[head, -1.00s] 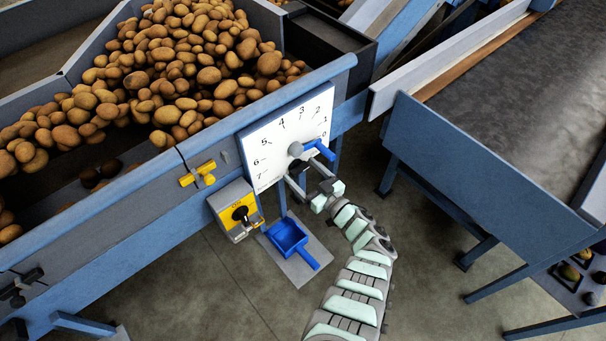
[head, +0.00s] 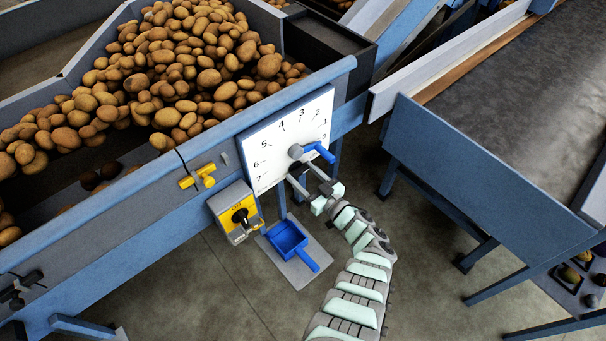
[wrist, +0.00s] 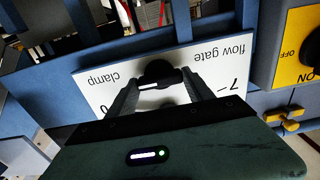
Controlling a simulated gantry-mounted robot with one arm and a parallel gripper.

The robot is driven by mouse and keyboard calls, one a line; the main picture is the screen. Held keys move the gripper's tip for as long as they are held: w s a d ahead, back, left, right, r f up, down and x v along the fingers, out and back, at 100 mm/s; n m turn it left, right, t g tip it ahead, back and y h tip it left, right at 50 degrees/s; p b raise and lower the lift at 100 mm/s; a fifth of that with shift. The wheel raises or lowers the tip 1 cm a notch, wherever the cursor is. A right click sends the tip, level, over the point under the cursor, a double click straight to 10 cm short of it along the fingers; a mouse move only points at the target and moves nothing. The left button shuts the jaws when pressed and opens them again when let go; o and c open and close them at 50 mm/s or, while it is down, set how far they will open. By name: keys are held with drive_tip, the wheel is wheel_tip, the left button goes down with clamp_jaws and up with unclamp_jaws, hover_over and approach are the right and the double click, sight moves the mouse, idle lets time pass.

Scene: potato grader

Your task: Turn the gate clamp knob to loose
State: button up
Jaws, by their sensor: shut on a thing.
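The gate clamp knob (wrist: 160,73) is a dark round knob low on the white dial plate, beside the printed word "clamp" in the wrist view, where the plate appears upside down. My gripper (wrist: 162,84) is shut on it, with one finger on each side. In the head view my gripper (head: 304,178) reaches the lower edge of the dial plate (head: 278,138), just below the grey hub and blue flow gate handle (head: 318,151). The fingers partly hide the knob there, and I cannot read its setting.
A yellow switch box (head: 240,215) with a black knob is left of the dial. A yellow valve handle (head: 198,177) is further left. A blue scoop (head: 288,238) lies below. Potatoes (head: 190,60) fill the hopper. A blue-sided conveyor (head: 470,165) stands to the right.

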drive_tip(key=shift+a+n, duration=0.1)
drive_tip(key=shift+n, duration=0.2)
drive_tip(key=shift+f+n, duration=0.15)
drive_tip(key=shift+n, duration=0.35)
drive_tip(key=shift+n+b, duration=0.65)
drive_tip(key=shift+n, duration=0.55)
drive_tip(key=n+b, duration=0.3)
drive_tip(key=n, duration=0.2)
drive_tip(key=shift+s+f+b, duration=0.1)
drive_tip(key=shift+f+b, duration=0.05)
drive_tip(key=shift+b, duration=0.2)
drive_tip(key=n+b, duration=0.2)
drive_tip(key=n, duration=0.1)
drive_tip(key=shift+f, duration=0.1)
drive_tip(key=n+b, duration=0.2)
drive_tip(key=shift+n+b, duration=1.8)
drive_tip(key=shift+n, duration=0.1)
drive_tip(key=shift+r, duration=0.3)
